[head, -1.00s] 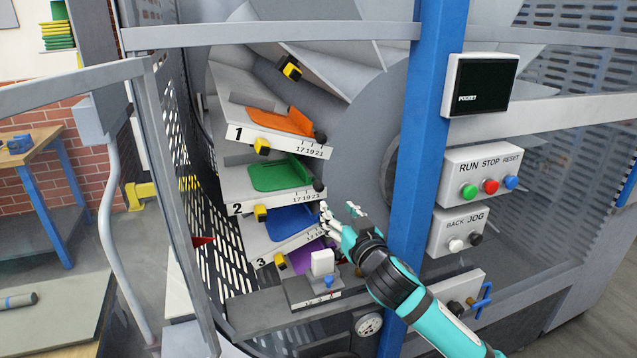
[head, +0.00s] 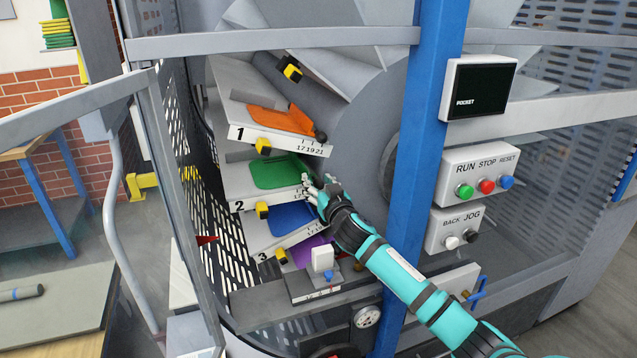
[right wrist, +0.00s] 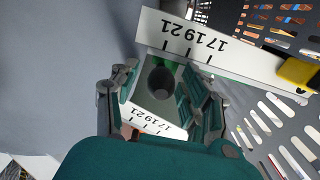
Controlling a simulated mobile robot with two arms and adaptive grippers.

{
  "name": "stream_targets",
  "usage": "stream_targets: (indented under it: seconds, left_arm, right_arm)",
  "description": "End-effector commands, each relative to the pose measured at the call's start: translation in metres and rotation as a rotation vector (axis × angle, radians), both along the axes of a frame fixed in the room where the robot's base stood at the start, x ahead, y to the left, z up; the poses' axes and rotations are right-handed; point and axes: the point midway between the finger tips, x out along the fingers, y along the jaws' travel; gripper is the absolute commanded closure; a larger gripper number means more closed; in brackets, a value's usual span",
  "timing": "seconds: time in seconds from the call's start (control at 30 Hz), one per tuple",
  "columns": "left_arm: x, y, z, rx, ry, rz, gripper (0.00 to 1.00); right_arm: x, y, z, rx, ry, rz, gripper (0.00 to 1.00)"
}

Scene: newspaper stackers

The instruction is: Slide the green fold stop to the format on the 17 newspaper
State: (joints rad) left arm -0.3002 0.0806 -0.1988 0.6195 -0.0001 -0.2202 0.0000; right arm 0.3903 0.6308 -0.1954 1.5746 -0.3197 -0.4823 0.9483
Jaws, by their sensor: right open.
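The green fold stop (head: 275,172) lies on the pocket tray marked 2, whose white front edge (head: 250,198) carries the number. Two 17 19 21 scales show upside down there. Which mark the stop is at cannot be told. My left gripper is not in view.
The tray above holds an orange stop (head: 280,120); below are a blue stop (head: 290,217) and a purple stop (head: 307,251). A blue post (head: 425,150) stands close to my right arm. A button box (head: 480,175) and a screen (head: 481,87) are to the right.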

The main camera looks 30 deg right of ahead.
Motion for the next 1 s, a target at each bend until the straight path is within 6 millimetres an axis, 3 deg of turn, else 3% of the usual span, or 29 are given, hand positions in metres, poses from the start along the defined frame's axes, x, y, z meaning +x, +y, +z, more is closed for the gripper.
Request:
stream_targets:
  seconds: [0.1,0.47,0.77,1.0]
  left_arm:
    - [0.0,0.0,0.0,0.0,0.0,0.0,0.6]
    - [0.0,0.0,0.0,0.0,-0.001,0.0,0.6]
    - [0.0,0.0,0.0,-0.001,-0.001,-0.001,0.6]
    - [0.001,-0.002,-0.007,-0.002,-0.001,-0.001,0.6]
  right_arm:
    - [0.0,0.0,0.0,0.0,0.0,0.0,0.55]
    - [0.0,0.0,0.0,0.0,0.0,0.0,1.0]
    - [0.0,0.001,0.0,0.001,0.0,0.001,1.0]
    - [0.008,0.037,-0.001,0.005,-0.003,0.006,1.0]
